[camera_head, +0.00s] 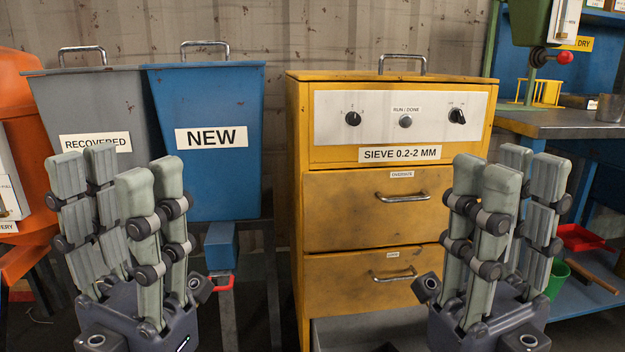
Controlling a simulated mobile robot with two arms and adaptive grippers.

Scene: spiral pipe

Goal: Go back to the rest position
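My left gripper (121,200) is in the lower left of the head view, fingers pointing up. Its finger pads stand apart with nothing between them. It is in front of the grey RECOVERED bin and the blue NEW bin. My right gripper (510,205) is in the lower right, fingers also up and apart, and empty. It is in front of the right side of the yellow sieve cabinet and the workbench. Neither gripper appears to touch anything. Both arms behind the grippers are out of the picture.
The grey bin (95,107) and blue bin (228,95) stand left. The yellow sieve cabinet (338,215) has two shut drawers. An orange machine (15,110) is at the left edge. A workbench (560,122) stands right, with a red tray (580,237) and green cup (557,277) below.

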